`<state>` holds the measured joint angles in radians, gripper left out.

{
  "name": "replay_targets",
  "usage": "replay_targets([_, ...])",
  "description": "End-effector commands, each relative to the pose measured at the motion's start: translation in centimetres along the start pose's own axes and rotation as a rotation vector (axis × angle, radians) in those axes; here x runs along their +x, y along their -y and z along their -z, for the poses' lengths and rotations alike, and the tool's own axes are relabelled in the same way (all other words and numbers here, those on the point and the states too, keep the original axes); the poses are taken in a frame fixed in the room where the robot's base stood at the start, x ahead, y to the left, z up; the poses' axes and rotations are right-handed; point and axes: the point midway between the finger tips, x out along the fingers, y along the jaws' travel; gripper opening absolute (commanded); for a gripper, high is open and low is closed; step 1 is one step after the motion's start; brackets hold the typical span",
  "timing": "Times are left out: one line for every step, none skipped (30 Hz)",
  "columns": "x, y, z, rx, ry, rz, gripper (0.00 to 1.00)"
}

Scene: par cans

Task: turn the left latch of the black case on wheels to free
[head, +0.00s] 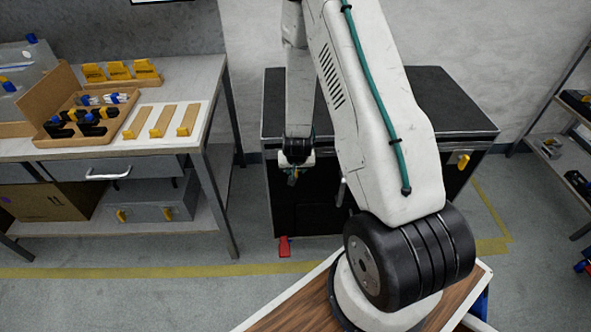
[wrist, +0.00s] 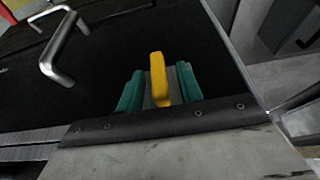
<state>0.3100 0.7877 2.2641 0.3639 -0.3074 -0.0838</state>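The black case (head: 440,105) stands against the wall behind my arm. Its left latch (wrist: 158,75), a yellow lever on a grey metal plate, shows in the wrist view between my gripper's two green fingers. My gripper (head: 292,176) is at the left part of the case front and mostly covers this latch in the head view. In the wrist view my gripper (wrist: 160,92) is open, with a narrow gap on each side of the yellow lever. Whether a finger touches it I cannot tell. The right latch (head: 463,161), also yellow, is at the right of the case front.
A metal handle (wrist: 58,50) stands out from the case front beside the latch. A red pedal (head: 284,246) sits low at the case's left. A workbench (head: 190,85) with trays is at the left and a shelf (head: 548,148) at the right. Floor between bench and case is clear.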

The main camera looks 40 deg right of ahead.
Motion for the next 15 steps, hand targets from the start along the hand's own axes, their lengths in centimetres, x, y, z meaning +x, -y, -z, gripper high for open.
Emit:
replay_targets([0.25,-0.02,-0.02,0.000,0.000,0.000,0.36])
replay_targets([0.33,-0.02,-0.01,0.000,0.000,0.000,0.36])
replay_targets([0.40,-0.02,0.00,0.000,0.000,0.000,0.36])
replay_targets([0.42,-0.01,0.00,0.000,0.000,0.000,0.36])
replay_targets([0.43,-0.01,0.01,0.000,-0.001,0.000,0.36])
replay_targets([0.43,-0.01,0.01,0.000,-0.001,0.000,0.36])
replay_targets([0.42,-0.01,0.01,-0.001,-0.001,0.000,0.36])
replay_targets([0.42,-0.01,0.01,-0.001,-0.001,0.000,0.36])
replay_targets([0.41,-0.01,0.01,-0.001,0.000,0.000,0.36])
replay_targets([0.41,-0.01,0.01,-0.001,0.000,0.000,0.36])
replay_targets([0.41,-0.01,0.00,-0.001,0.000,0.000,0.28])
replay_targets([0.40,-0.01,0.00,-0.001,0.000,0.000,0.17])
replay_targets([0.40,-0.01,0.00,-0.001,0.000,0.000,0.09])
replay_targets([0.40,0.00,0.00,-0.001,0.000,0.000,0.00])
replay_targets([0.40,0.00,0.00,-0.001,0.000,0.000,0.00])
